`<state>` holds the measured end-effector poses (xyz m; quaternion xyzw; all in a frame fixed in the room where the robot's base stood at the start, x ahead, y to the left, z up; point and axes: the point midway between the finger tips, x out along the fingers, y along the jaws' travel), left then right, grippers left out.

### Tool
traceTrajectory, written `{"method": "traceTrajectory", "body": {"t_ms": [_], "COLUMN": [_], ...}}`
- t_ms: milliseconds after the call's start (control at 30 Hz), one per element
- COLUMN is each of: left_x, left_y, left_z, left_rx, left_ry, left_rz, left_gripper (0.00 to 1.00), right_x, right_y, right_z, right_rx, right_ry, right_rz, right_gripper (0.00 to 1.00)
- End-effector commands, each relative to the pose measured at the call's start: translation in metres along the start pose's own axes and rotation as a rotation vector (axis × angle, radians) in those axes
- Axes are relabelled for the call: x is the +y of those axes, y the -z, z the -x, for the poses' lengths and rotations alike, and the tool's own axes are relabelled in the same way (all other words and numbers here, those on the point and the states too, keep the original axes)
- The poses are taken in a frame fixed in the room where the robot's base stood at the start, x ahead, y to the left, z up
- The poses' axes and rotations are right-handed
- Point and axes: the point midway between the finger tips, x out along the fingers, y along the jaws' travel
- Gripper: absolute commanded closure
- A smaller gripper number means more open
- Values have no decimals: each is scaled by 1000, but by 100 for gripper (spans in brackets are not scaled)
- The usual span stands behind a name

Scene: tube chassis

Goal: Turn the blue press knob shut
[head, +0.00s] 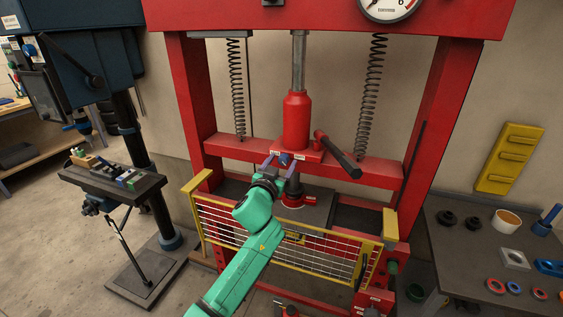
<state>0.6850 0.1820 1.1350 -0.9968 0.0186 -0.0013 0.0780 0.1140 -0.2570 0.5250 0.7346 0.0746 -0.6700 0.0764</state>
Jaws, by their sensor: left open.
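The blue press knob (285,157) sits low on the front of the red jack block, under the red cylinder (296,120) of the press. My left gripper (281,160) reaches up to it on the green arm. Its two fingers are open, one on each side of the knob as seen from here. Whether they touch the knob is too small to tell. My right gripper is not in view.
A dark pump handle (338,157) sticks out just right of the knob. A yellow-framed mesh guard (335,262) stands below, behind my forearm. A drill press (115,180) is at left, and a bench (465,262) with rings and parts at right.

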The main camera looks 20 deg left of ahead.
Motion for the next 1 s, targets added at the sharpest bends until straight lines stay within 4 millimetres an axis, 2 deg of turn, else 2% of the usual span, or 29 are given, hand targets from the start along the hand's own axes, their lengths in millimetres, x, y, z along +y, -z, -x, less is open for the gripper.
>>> {"method": "traceTrajectory", "body": {"t_ms": [233,267,300,433,767,1000], "left_x": [0,0,0,0,0,0], "left_y": [0,0,0,0,-1,-2], "left_z": [-2,-2,-2,-2,-2,-2], "left_rx": [0,0,0,0,0,2], "left_ry": [0,0,0,0,0,0], "left_rz": [0,0,0,-1,-28,-136], "left_gripper": [28,36,51,100,100,100], "right_x": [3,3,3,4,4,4], "right_y": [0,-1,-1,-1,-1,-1], "right_z": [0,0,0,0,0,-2], "right_rx": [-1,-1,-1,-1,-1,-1], "right_ry": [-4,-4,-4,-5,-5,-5], "right_rz": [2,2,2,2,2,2], "right_gripper": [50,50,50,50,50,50]}}
